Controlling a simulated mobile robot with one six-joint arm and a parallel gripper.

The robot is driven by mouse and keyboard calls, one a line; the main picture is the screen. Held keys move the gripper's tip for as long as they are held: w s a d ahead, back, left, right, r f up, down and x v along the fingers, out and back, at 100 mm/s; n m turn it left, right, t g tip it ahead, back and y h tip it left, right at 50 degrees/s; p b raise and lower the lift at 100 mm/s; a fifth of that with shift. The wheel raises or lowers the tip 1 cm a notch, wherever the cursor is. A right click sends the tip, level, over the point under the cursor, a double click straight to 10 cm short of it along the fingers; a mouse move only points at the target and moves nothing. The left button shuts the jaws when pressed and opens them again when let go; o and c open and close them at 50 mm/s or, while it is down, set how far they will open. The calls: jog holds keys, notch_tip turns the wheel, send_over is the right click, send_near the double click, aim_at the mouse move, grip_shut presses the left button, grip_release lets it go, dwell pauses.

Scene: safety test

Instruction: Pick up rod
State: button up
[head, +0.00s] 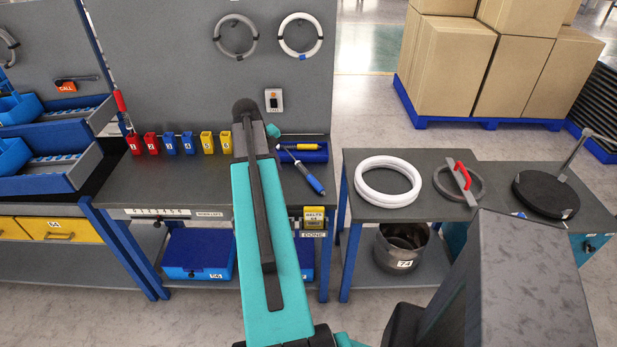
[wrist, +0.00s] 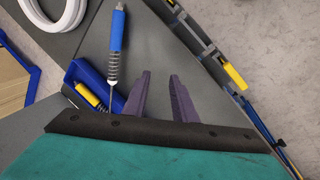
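A tool with a blue handle, grey ribbed grip and thin metal shaft (head: 306,175) lies slanted on the grey workbench (head: 180,182), right of my arm. It is the most rod-like thing near my gripper; I cannot tell if it is the rod meant. In the wrist view the same tool (wrist: 116,40) lies left of my gripper (wrist: 159,76), its shaft running down beside the left finger. My two purple fingers are apart with only grey surface visible between them. In the head view my arm hides the gripper.
A blue holder (head: 313,155) with a yellow-handled tool (head: 302,147) stands behind the blue tool. Small red, blue and yellow bins line the bench back, including a yellow bin (head: 207,142). White rings (head: 362,184) lie on the right-hand table.

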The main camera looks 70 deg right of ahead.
jog(key=s+d+r+m, duration=0.1)
jog(key=s+d+r, duration=0.3)
jog(key=s+d, duration=0.2)
jog(key=s, duration=0.2)
jog(key=shift+s+g, duration=0.4)
jog(key=p, duration=0.2)
send_over(314, 181)
jog(key=w+a, duration=0.1)
jog(key=shift+w+a+f, duration=0.1)
jog(key=shift+w+f, duration=0.05)
jog(key=shift+f, duration=3.95)
jog(key=shift+f, duration=0.2)
jog(key=shift+p+x, duration=1.05)
jog(key=shift+x, duration=0.05)
jog(key=shift+p+x, duration=0.4)
jog(key=shift+x, duration=0.9)
